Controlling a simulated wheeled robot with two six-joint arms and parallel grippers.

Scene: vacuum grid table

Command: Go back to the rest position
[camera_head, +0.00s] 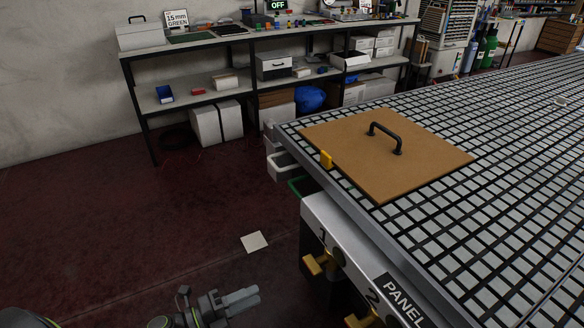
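My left gripper (241,299) shows at the bottom of the head view, low over the dark red floor and left of the grid table. Its two grey fingers lie close together with no gap that I can see, and nothing shows between them. It is apart from the table and touches nothing in view. My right gripper is out of view.
The grid table (500,215) fills the right side. A loaded shelf bench (220,41) stands at the back. Floor on the left is mostly clear.

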